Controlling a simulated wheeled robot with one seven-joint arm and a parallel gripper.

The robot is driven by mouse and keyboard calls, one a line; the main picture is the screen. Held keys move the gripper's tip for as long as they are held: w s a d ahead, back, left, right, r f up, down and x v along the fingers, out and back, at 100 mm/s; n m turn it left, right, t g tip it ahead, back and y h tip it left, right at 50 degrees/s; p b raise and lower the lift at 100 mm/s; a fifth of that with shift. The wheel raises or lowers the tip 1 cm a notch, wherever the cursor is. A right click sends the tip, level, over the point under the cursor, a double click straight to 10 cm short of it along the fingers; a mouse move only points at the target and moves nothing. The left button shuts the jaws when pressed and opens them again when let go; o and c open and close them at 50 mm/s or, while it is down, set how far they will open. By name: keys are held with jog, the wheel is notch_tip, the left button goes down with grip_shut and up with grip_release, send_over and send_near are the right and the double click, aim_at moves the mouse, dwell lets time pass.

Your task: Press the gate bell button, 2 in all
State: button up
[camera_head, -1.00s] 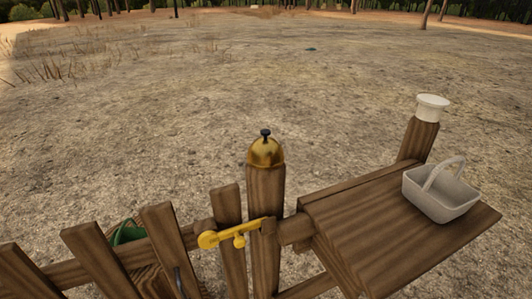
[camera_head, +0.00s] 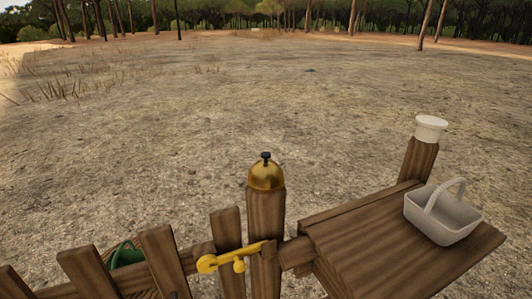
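The gate bell (camera_head: 266,174) is a golden dome on top of a wooden post (camera_head: 267,220) in the middle of the head view. Its small dark button (camera_head: 266,157) stands up at the top of the dome. Nothing touches the bell or its button. My gripper is not in view.
A yellow latch (camera_head: 232,257) joins the slatted wooden gate (camera_head: 164,262) to the bell post. A wooden shelf (camera_head: 350,237) at the right holds a pale basket (camera_head: 443,214). A white cup-shaped object (camera_head: 431,127) tops another post. Something green (camera_head: 124,255) is behind the gate. Open ground lies beyond.

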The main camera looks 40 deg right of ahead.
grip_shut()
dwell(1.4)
